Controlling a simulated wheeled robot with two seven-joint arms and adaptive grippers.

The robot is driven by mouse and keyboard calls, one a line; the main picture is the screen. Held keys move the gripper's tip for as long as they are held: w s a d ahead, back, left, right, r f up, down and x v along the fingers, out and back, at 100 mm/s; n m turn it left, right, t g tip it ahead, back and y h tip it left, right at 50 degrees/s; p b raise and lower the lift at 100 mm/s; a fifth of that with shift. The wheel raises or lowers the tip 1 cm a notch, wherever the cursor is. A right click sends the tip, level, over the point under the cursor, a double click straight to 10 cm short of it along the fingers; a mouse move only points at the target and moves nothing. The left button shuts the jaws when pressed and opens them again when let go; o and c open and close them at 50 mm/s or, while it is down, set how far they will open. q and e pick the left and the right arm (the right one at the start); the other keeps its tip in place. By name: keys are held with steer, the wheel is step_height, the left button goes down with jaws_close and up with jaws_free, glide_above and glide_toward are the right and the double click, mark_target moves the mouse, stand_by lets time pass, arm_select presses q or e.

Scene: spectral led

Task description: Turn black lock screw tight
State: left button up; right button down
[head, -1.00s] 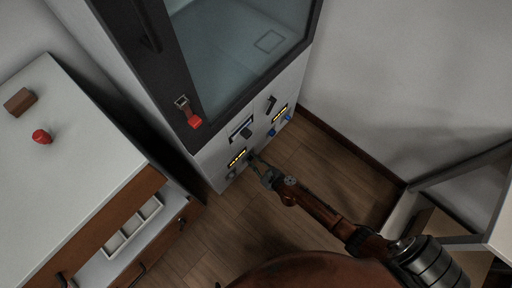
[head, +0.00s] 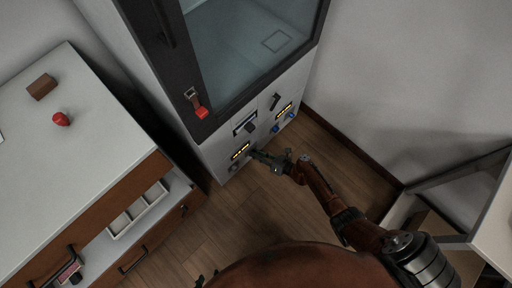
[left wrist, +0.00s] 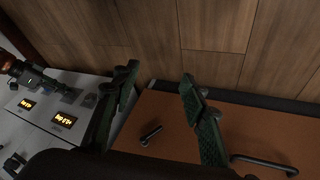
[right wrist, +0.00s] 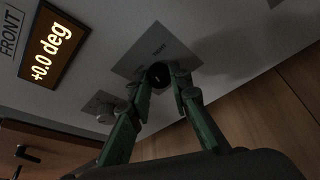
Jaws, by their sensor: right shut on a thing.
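The black lock screw (right wrist: 158,75) is a round black knob on a light square plate low on the white cabinet front, in the right wrist view. My right gripper (right wrist: 161,88) has its green fingertips closed on either side of it. In the head view my right gripper (head: 256,154) is at the lower cabinet panel, and the screw is too small to make out there. My left gripper (left wrist: 160,75) is open and empty in the left wrist view, its fingers apart above a brown drawer front. A dark tip of it may show at the head view's bottom edge.
A lit display (right wrist: 53,48) reading "+0.0 deg" beside a FRONT label and a grey knob (right wrist: 106,112) are near the screw. The cabinet (head: 222,150) has blue knobs (head: 283,122) and a red-ended latch (head: 201,112). A drawer unit (head: 85,150) stands left.

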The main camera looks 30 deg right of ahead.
arm_select(q)
steer(key=shift+t, duration=0.8)
steer(key=shift+w+a+f+b, duration=0.1)
steer(key=shift+a+f+b, duration=0.1)
steer(key=shift+f+b, duration=0.4)
steer(key=shift+w+a+f+b, duration=0.15)
steer(key=shift+f+b, duration=0.1)
steer(key=shift+f, duration=0.6)
steer(key=shift+a+f+b, duration=0.2)
steer(key=shift+f+b, duration=0.2)
steer(key=shift+f, duration=0.35)
arm_select(e)
steer(key=shift+f+m+y, duration=0.15)
steer(key=shift+m+y, duration=1.15)
steer(key=shift+m, duration=0.9)
steer(key=c, duration=1.8)
jaws_free()
steer(key=shift+o, duration=0.2)
arm_select(q)
steer(key=shift+f, duration=0.1)
arm_select(e)
steer(key=shift+d, duration=0.1)
steer(key=v, duration=1.1)
steer(key=shift+s+d, duration=0.25)
steer(key=shift+s, duration=0.1)
